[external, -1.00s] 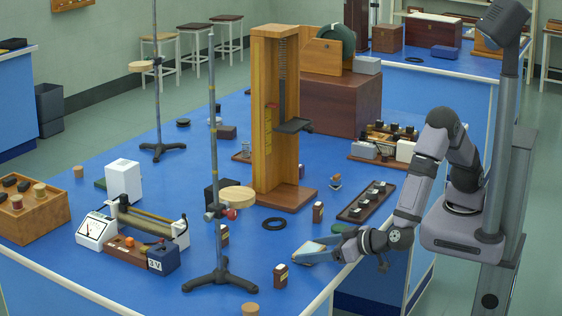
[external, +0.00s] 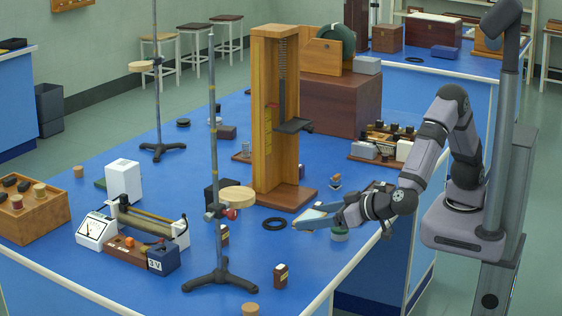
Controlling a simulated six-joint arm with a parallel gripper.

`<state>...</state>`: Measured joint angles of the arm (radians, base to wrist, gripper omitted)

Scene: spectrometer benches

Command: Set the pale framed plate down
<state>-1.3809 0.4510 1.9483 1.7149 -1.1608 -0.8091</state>
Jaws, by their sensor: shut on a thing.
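The pale framed plate (external: 313,219) is light blue-white with a darker edge. It sticks out to the left from my gripper (external: 338,213), to the right of a black ring on the blue bench. My gripper is shut on the plate's right end. The plate looks tilted and seems to be held above the bench top, but its exact height is hard to tell. The fingertips are small and partly hidden by the plate and the wrist.
A black ring (external: 275,223) lies left of the plate. A small green-topped round thing (external: 340,234) is just below my gripper. A tall wooden stand (external: 273,120) rises behind. A small brown bottle (external: 280,275) and a retort stand (external: 218,270) are in front. Bare blue bench (external: 320,275) lies at front right.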

